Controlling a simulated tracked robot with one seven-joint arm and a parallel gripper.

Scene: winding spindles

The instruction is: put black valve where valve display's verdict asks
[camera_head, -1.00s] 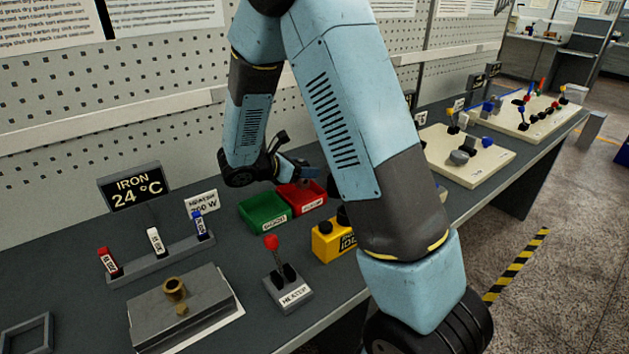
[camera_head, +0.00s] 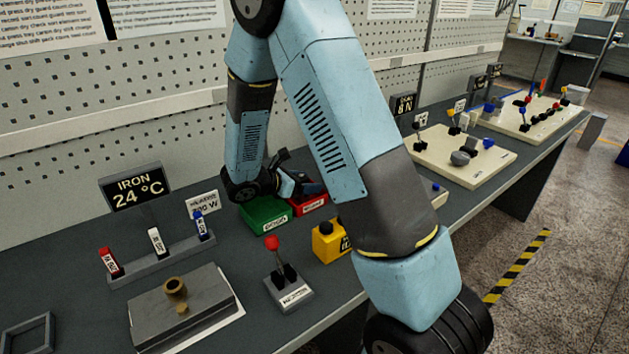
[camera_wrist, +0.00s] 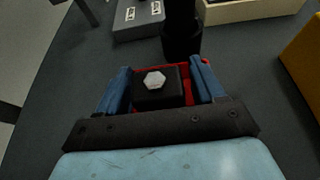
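In the wrist view, the black valve (camera_wrist: 157,100) is a dark block with a pale hexagonal top. It sits between the blue fingers of my gripper (camera_wrist: 160,86), which look closed on its sides. Red walls of the red tray (camera_wrist: 205,62) show around and behind it, so the valve is over or inside that tray. In the head view, my gripper (camera_head: 300,188) is low over the red tray (camera_head: 309,204), beside the green tray (camera_head: 264,214); the valve is not clear there. A yellow box (camera_head: 328,245) stands in front, its lettering partly hidden by my arm.
A heater lever (camera_head: 289,290) stands in front of the trays. To the left are a grey block (camera_head: 205,297), a switch rack (camera_head: 157,266) and a display (camera_head: 134,187) reading "IRON 24 °C". A cream board (camera_head: 465,170) with parts lies to the right.

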